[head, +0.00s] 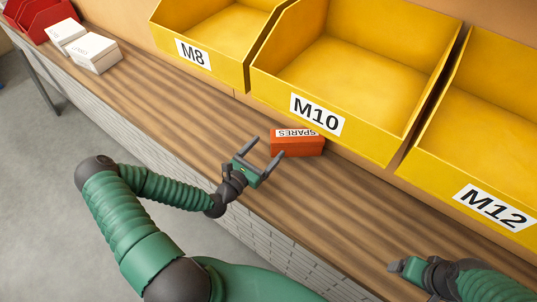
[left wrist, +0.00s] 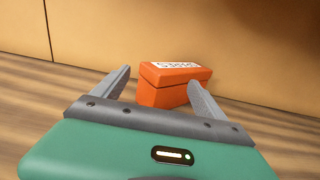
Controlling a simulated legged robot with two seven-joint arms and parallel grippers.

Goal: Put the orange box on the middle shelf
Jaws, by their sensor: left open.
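The orange box (head: 297,146), with a white label reading SPARES, rests on a wooden surface (head: 180,112) below the yellow bins. My left gripper (head: 267,148) is open and empty just left of the box, low over the wood. In the left wrist view the orange box (left wrist: 170,87) sits ahead of the open jaws (left wrist: 157,83), closer to the right finger, which overlaps its right edge. I cannot tell whether they touch. My right gripper (head: 396,268) is at the lower right, far from the box; its jaws are unclear. I cannot tell which surface is the middle shelf.
Yellow bins labelled M8 (head: 193,54), M10 (head: 316,113) and M12 (head: 493,208) overhang the back of the wood. White boxes (head: 93,54) and a red bin (head: 38,17) stand at the far left. The wood between them and my left gripper is clear.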

